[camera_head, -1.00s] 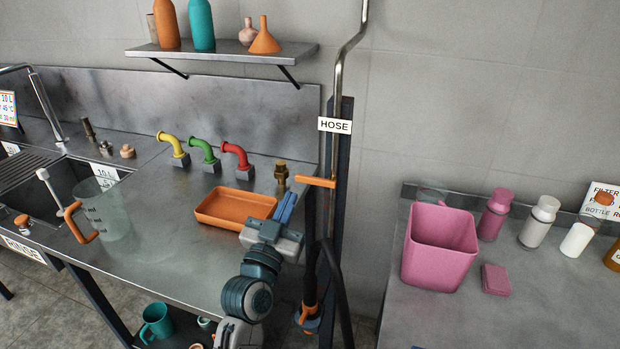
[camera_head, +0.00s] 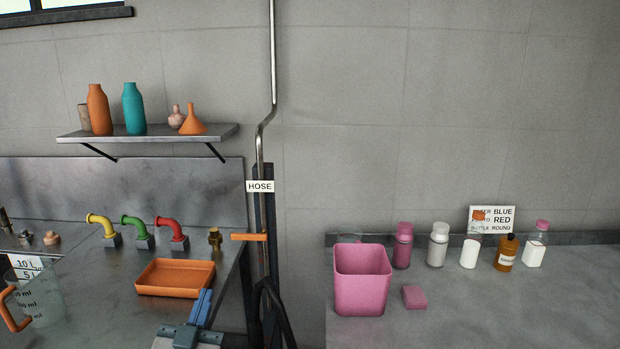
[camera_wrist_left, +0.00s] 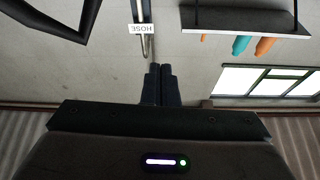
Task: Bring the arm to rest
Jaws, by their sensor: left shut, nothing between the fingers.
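My left gripper (camera_head: 199,312) shows at the bottom of the head view, its blue fingers closed together and empty. It is just in front of the orange tray (camera_head: 176,278) on the steel counter, left of the hose pipe. In the left wrist view the shut fingers (camera_wrist_left: 161,82) point toward the wall below the HOSE sign (camera_wrist_left: 142,28), which appears upside down there. My right gripper is not in either view.
An orange-handled valve (camera_head: 249,237) and a dark hose (camera_head: 272,305) stand right of the gripper. Yellow, green and red taps (camera_head: 171,232) line the counter's back. A clear jug (camera_head: 45,300) stands left. A pink bin (camera_head: 362,282) and several bottles occupy the right counter.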

